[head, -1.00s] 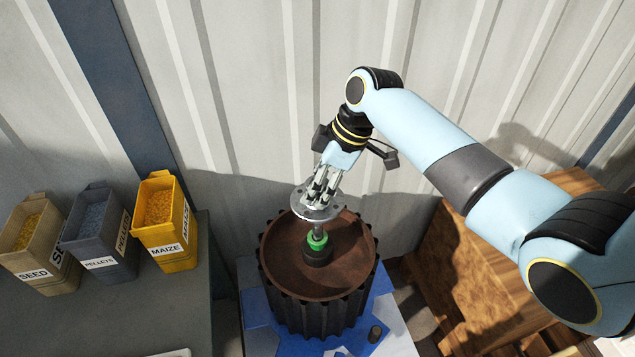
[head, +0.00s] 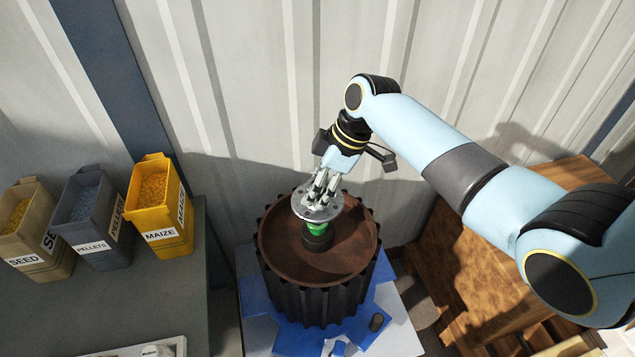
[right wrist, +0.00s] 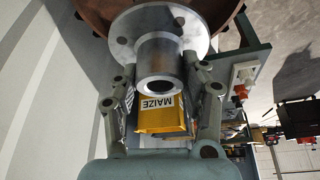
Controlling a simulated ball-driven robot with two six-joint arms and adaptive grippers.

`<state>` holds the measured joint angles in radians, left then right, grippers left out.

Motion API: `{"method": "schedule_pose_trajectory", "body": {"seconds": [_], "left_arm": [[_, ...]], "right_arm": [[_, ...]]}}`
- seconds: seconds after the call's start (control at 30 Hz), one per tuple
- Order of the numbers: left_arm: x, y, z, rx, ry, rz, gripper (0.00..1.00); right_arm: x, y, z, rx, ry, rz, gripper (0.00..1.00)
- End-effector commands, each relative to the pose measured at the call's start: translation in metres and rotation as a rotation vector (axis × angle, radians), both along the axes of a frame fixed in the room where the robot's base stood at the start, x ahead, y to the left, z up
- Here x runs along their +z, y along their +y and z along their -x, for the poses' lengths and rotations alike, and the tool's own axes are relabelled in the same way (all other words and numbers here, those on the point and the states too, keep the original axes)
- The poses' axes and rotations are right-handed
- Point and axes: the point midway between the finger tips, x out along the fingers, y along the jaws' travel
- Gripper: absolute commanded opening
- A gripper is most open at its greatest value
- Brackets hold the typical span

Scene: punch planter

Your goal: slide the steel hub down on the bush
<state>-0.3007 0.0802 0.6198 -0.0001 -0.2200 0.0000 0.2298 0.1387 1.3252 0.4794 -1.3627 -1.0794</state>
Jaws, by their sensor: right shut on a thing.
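The steel hub (head: 302,206) is a round grey flange with a sleeve. It sits above the middle of the rusty brown drum (head: 280,262), which has a black ribbed side. The green bush (head: 317,230) shows just below the flange, on a black boss (head: 317,243) in the drum. I cannot tell how far the hub is around the bush. My right gripper (head: 322,190) is shut on the hub's sleeve from above. In the right wrist view, the hub (right wrist: 155,60) shows its open sleeve between my fingers; the bush is hidden. My left gripper is not in view.
Seed (head: 30,245), pellets (head: 95,230) and maize (head: 162,215) bins stand on a grey bench (head: 150,290) at left. A corrugated wall (head: 250,90) is close behind the drum. A wooden crate (head: 480,270) stands to the right, under my right arm.

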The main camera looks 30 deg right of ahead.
Motion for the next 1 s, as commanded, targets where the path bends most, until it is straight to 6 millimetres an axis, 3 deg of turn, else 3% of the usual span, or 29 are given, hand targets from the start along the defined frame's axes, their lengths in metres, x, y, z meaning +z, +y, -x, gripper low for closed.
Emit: {"method": "schedule_pose_trajectory", "body": {"seconds": [1.0], "left_arm": [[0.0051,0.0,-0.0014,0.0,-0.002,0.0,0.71]], "right_arm": [[0.0021,0.0006,-0.0015,-0.001,-0.006,-0.001,0.0]]}}
